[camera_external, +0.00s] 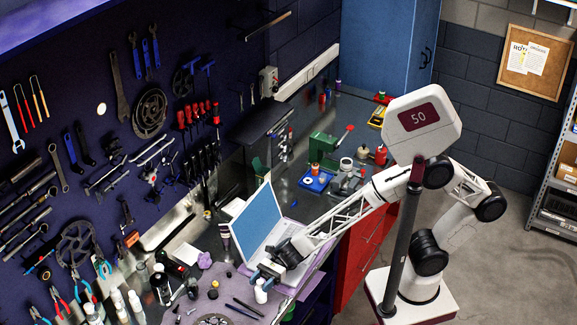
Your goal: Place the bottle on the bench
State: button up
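A small white bottle (261,292) shows at the front edge of the bench (228,272), just below my gripper (262,274). My gripper reaches in from the right over the front of the open laptop (257,222). Its fingers are small and dark here, and I cannot tell whether they touch the bottle's top or are apart from it. I also cannot tell whether the bottle rests on the bench or hangs above it. Other white bottles (118,304) and a dark bottle (160,288) stand at the left of the bench.
A blue tray (315,180) and a green case (323,147) are farther back. The tool wall (100,120) rises behind.

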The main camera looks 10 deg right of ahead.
jog(key=shift+r, duration=0.15)
jog(key=shift+w+d, duration=0.2)
jog(key=shift+v, duration=5.75)
